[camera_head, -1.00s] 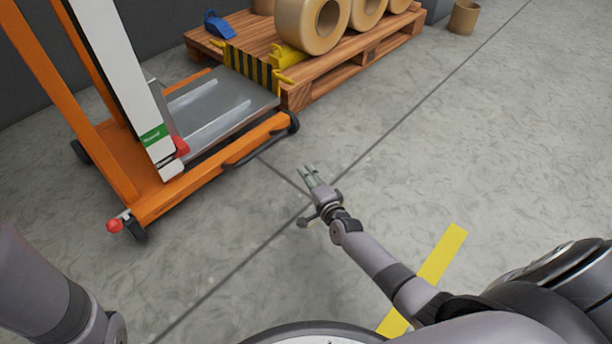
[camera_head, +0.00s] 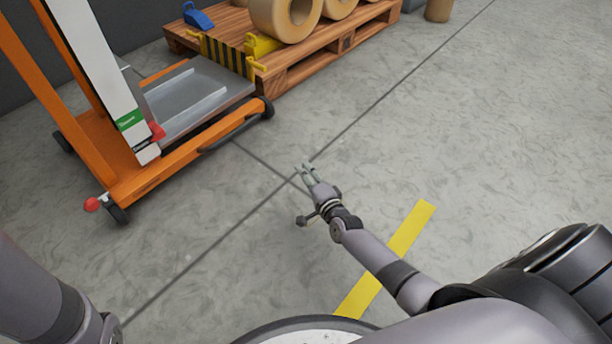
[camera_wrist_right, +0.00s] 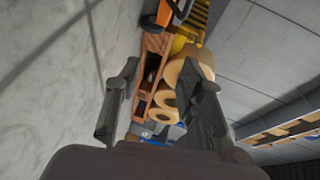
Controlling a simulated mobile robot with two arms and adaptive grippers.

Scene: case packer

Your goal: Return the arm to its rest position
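My right arm reaches forward over the bare floor in the head view. Its gripper (camera_head: 308,170) is empty, with its fingers apart. In the right wrist view the two fingers (camera_wrist_right: 160,95) also stand apart, with the distant pallet and rolls seen between them and nothing held. My left arm (camera_head: 45,295) shows only as a link at the lower left of the head view; its gripper is outside the picture.
An orange lift truck (camera_head: 155,185) with a grey platform (camera_head: 200,100) stands at the left. Behind it, a wooden pallet (camera_head: 330,55) carries large tan rolls (camera_head: 285,15). A yellow floor stripe (camera_head: 400,245) passes beneath my right arm. The floor ahead and right is clear.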

